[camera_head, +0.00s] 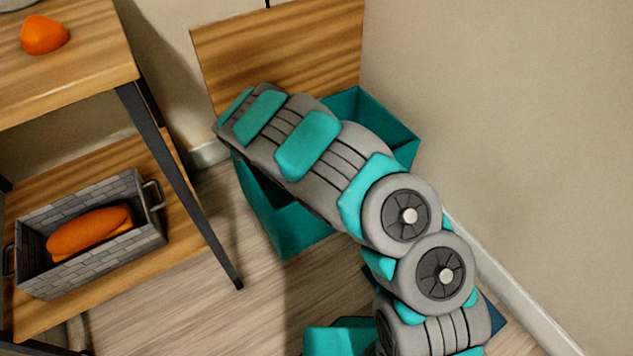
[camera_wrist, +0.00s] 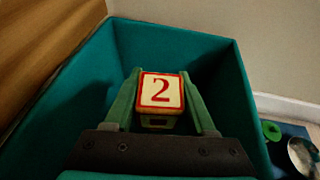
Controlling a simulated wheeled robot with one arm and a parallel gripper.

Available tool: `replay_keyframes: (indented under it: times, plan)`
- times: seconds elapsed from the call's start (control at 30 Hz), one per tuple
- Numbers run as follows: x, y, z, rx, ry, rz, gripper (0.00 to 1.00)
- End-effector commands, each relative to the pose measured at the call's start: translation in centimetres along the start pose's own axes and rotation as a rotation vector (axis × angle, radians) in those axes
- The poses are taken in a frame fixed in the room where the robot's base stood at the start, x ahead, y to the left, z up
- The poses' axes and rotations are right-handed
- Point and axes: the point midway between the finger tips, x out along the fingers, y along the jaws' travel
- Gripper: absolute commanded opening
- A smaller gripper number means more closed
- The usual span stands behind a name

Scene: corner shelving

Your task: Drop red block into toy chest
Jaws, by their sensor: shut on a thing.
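The red block (camera_wrist: 160,91) is a small cube; the face I see is cream with a red border and a red number 2. My gripper (camera_wrist: 162,98) is shut on it, a finger on each side, in the wrist view. The teal toy chest (camera_wrist: 70,95) surrounds the block in that view, so the block is over or inside its opening; its height above the floor of the chest I cannot tell. In the head view the chest (camera_head: 285,228) stands in the corner with its wooden lid (camera_head: 285,50) raised. My arm hides the gripper and block there.
A wooden shelf unit (camera_head: 75,70) stands on the left, bearing an orange object (camera_head: 45,35) above and a grey brick-patterned basket (camera_head: 105,262) with an orange item below. A blue mat (camera_wrist: 285,132) with a green item and a metallic item lies right of the chest.

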Motion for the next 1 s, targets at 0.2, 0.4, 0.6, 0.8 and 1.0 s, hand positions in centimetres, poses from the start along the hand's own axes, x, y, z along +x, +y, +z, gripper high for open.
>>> replay_keyframes:
  times: [0.2, 0.4, 0.6, 0.8, 1.0]
  plan:
    - [0.9, 0.0, -2.3, 0.0, 0.001, 0.0, 0.01]
    - [1.0, 0.0, -2.5, 0.0, 0.0, 0.0, 0.01]
    - [1.0, 0.0, -2.4, 0.0, 0.0, 0.0, 0.64]
    - [1.0, 0.0, -2.4, 0.0, 0.001, 0.0, 0.86]
    - [1.0, 0.0, -2.4, 0.0, 0.001, 0.0, 0.91]
